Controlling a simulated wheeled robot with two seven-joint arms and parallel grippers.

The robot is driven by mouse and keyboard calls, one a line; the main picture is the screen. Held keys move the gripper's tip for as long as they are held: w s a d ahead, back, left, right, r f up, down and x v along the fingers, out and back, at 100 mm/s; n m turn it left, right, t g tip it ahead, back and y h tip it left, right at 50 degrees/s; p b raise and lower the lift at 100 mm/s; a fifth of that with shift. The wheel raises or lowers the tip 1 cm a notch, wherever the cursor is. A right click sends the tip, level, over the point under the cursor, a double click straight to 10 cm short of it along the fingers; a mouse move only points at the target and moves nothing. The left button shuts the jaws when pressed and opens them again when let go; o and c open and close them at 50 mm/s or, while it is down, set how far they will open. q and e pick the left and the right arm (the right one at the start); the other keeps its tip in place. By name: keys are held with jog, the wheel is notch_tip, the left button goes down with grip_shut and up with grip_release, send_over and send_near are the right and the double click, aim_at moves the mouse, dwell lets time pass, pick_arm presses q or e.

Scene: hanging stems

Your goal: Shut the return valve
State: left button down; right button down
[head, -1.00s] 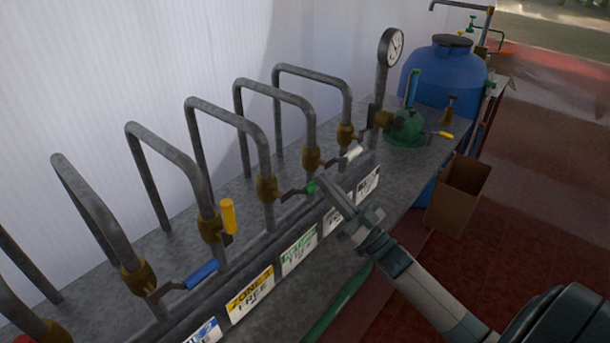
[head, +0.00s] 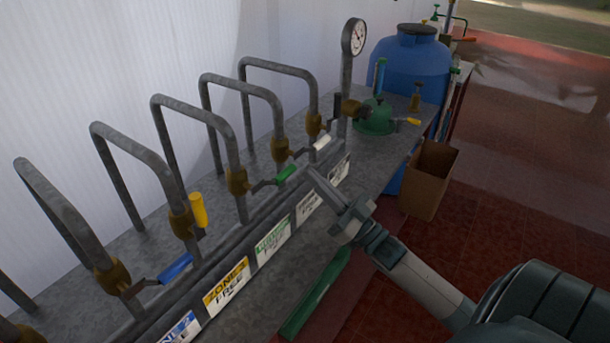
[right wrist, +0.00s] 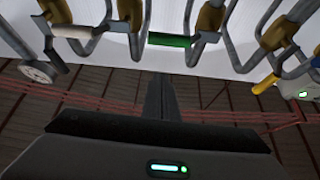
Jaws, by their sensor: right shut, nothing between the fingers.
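A row of pipe valves with coloured lever handles stands along the grey bench. I cannot make out which label reads return. The green handle (head: 286,174) lies over to the side, roughly in line with the bench edge, as do the white handle (head: 321,142) and the blue handle (head: 175,268). The yellow handle (head: 198,210) stands upright. My right gripper (head: 311,173) is shut and empty, with its tip just right of the green handle and seemingly apart from it. In the right wrist view the green handle (right wrist: 169,40) is beyond the fingers (right wrist: 162,97). My left gripper is out of view.
Label plates, including a yellow one (head: 226,286) and a green one (head: 273,242), line the bench front. A gauge (head: 354,37), a green domed fitting (head: 376,119), a blue tank (head: 410,65) and a cardboard box (head: 428,180) are at the far end. Bent pipes rise closely behind the handles.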

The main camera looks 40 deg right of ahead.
jog(key=b+v, duration=0.1)
jog(key=v, duration=0.3)
jog(key=shift+s+d+f, duration=0.1)
jog(key=shift+s, duration=0.15)
dwell(0.5)
